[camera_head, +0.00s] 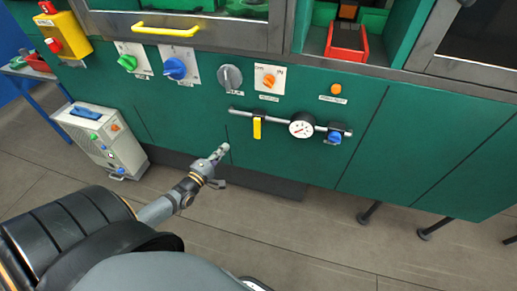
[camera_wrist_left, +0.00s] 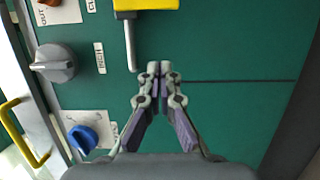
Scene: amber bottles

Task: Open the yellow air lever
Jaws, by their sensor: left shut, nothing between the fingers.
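The yellow air lever (camera_head: 257,128) hangs downward from a grey horizontal pipe (camera_head: 275,116) on the green machine front. In the left wrist view the lever (camera_wrist_left: 146,5) shows at the top edge, partly cut off, with the grey pipe end (camera_wrist_left: 131,50) beside it. My left gripper (camera_head: 223,149) is below and left of the lever in the head view, apart from it. In the left wrist view its fingertips (camera_wrist_left: 159,70) are together, with nothing between them. My right gripper is not in view.
A pressure gauge (camera_head: 302,125) and a blue valve knob (camera_head: 334,137) sit right of the lever. A grey knob (camera_head: 230,77), an orange switch (camera_head: 269,81) and a blue knob (camera_head: 175,69) are above. A pale box unit (camera_head: 103,135) stands on the floor at left.

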